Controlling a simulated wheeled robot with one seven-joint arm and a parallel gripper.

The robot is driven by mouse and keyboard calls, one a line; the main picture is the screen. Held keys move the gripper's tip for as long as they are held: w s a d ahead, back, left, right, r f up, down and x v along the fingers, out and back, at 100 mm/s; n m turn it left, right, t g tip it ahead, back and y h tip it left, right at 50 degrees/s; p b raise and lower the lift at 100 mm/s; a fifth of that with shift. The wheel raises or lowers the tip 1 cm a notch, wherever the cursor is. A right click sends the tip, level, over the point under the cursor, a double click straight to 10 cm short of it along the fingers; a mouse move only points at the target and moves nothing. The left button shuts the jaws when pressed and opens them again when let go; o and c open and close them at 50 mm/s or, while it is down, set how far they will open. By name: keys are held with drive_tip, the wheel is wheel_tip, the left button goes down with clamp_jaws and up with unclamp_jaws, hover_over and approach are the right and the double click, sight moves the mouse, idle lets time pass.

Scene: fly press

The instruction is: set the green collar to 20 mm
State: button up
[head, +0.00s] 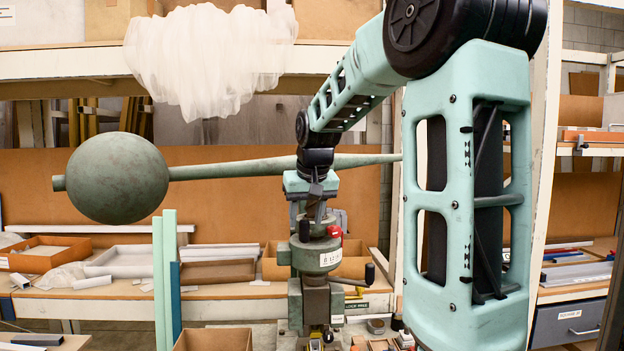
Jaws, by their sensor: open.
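The fly press (316,300) stands on the bench at the centre, below my arm. A large green-grey ball weight (117,178) sits at the left of its long horizontal arm (235,168). My gripper (314,208) points down over the top of the press, close to its screw. It is open, but its fingertips are small and hard to separate from the dark parts behind. A green ring-shaped part with a white label (318,256) is just below; I cannot tell if this is the green collar. No millimetre scale can be read.
A red part (334,231) and a dark crank handle (369,273) are on the press's right side. Pale green upright bars (168,270) and an open cardboard box (214,339) stand in front left. Trays (140,262) line the bench. Translucent sheeting (207,62) hangs above.

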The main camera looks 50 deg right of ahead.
drive_tip(key=b+v, duration=0.2)
drive_tip(key=v, duration=1.2)
drive_tip(key=shift+s+f, duration=0.1)
